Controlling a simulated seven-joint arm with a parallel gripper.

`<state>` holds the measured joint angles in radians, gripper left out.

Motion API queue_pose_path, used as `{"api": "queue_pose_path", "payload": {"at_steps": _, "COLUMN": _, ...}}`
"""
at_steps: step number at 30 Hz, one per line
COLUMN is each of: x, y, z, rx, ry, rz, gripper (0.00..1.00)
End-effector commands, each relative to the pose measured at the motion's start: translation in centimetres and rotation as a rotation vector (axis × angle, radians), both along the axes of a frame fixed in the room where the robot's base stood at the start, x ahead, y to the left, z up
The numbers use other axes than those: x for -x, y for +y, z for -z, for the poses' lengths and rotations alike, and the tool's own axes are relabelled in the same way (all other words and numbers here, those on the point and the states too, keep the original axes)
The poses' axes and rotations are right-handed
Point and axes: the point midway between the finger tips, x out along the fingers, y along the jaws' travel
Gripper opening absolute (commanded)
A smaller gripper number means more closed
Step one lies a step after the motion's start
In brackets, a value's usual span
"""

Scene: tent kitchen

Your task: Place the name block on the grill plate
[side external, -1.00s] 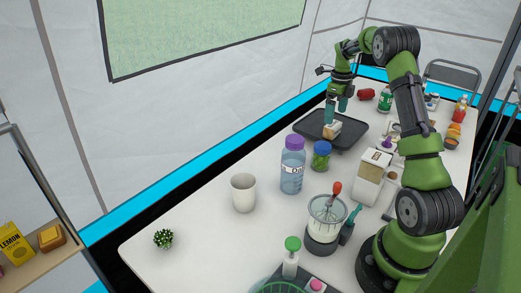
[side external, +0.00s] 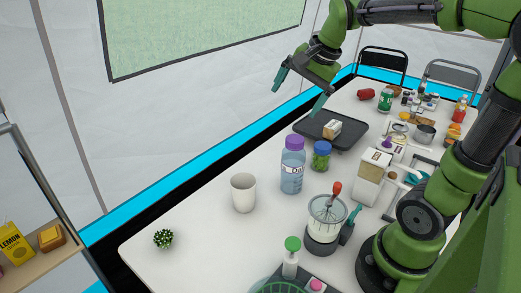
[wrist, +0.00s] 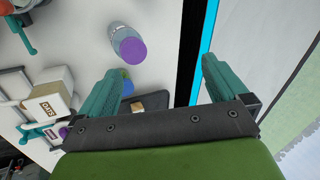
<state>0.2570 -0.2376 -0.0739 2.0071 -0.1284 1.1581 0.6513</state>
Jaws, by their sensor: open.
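The name block (side external: 332,129), a small block with a white top and tan sides, rests on the dark grill plate (side external: 308,131) on the white table. My gripper (side external: 298,101) is open and empty, raised above and to the left of the plate in the side view, clear of the block. In the wrist view my gripper (wrist: 157,85) shows its two teal fingers wide apart with nothing between them.
A bottle with a purple cap (side external: 292,170) and a green jar with a blue lid (side external: 321,156) stand in front of the plate.

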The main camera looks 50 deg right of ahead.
Motion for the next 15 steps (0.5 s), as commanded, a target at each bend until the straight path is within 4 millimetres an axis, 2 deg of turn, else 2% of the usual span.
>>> {"api": "queue_pose_path", "payload": {"at_steps": 1, "x": 1.7, "y": 2.8, "z": -0.1, "rx": 0.054, "ry": -0.05, "rz": -0.162, "gripper": 1.0}}
{"api": "queue_pose_path", "payload": {"at_steps": 3, "x": 3.8, "y": 5.7, "z": 0.4, "rx": 0.136, "ry": -0.114, "rz": -0.371, "gripper": 1.0}}
{"api": "queue_pose_path", "payload": {"at_steps": 6, "x": 6.4, "y": 8.7, "z": 1.4, "rx": 0.244, "ry": -0.194, "rz": -0.612, "gripper": 1.0}}
{"api": "queue_pose_path", "payload": {"at_steps": 10, "x": 8.6, "y": 10.7, "z": 2.7, "rx": 0.345, "ry": -0.263, "rz": -0.811, "gripper": 1.0}}
{"api": "queue_pose_path", "payload": {"at_steps": 15, "x": 9.5, "y": 11.5, "z": 3.3, "rx": 0.394, "ry": -0.293, "rz": -0.9, "gripper": 1.0}}
